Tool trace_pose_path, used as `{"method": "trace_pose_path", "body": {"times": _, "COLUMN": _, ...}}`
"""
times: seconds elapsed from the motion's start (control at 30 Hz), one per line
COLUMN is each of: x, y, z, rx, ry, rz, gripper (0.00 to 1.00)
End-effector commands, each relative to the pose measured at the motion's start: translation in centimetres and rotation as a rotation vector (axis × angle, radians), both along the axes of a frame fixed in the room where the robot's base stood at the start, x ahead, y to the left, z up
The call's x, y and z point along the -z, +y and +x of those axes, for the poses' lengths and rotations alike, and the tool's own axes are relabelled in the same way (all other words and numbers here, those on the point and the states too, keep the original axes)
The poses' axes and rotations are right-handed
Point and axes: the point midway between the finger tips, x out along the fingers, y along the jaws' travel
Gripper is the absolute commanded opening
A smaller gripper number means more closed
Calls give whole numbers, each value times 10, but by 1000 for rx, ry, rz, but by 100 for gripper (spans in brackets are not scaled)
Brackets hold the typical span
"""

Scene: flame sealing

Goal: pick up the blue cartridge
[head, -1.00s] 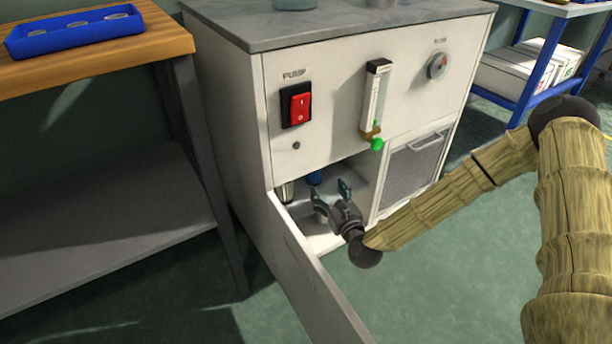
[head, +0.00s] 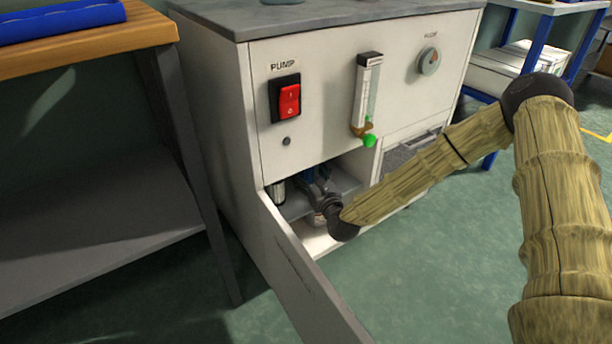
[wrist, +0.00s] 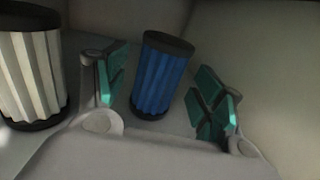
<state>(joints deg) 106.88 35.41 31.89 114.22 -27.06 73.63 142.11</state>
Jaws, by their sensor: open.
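The blue cartridge (wrist: 160,77) stands in the cabinet's lower compartment, a pleated blue cylinder with dark end caps, leaning slightly in the wrist view. My gripper (wrist: 162,92) is open, with its teal finger pads on either side of the cartridge. The cartridge appears between the fingers but a little beyond them, with gaps on both sides; I see no contact. In the head view my gripper (head: 313,188) reaches inside the compartment and hides most of the cartridge, leaving only a bit of blue (head: 309,174) showing.
A white pleated cartridge (wrist: 31,68) stands close to the left finger. The open cabinet door (head: 305,270) swings out at the left of my arm. The front panel above carries a red pump switch (head: 289,100) and a flow tube (head: 366,95) with a green knob.

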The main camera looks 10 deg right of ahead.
Motion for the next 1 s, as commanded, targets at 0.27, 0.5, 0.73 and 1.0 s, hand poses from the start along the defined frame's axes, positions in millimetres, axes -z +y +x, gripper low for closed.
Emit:
{"method": "trace_pose_path", "body": {"times": 0.27, "x": 2, "y": 5, "z": 27, "rx": 0, "ry": 0, "rz": -1, "gripper": 68}}
{"method": "trace_pose_path", "body": {"times": 0.5, "x": 0, "y": 5, "z": 28, "rx": 0, "ry": 1, "rz": 0, "gripper": 63}}
{"method": "trace_pose_path", "body": {"times": 0.73, "x": 0, "y": 5, "z": 27, "rx": 0, "ry": 0, "rz": 0, "gripper": 21}}
{"method": "trace_pose_path", "body": {"times": 1.0, "x": 0, "y": 5, "z": 27, "rx": 1, "ry": 0, "rz": 0, "gripper": 17}}
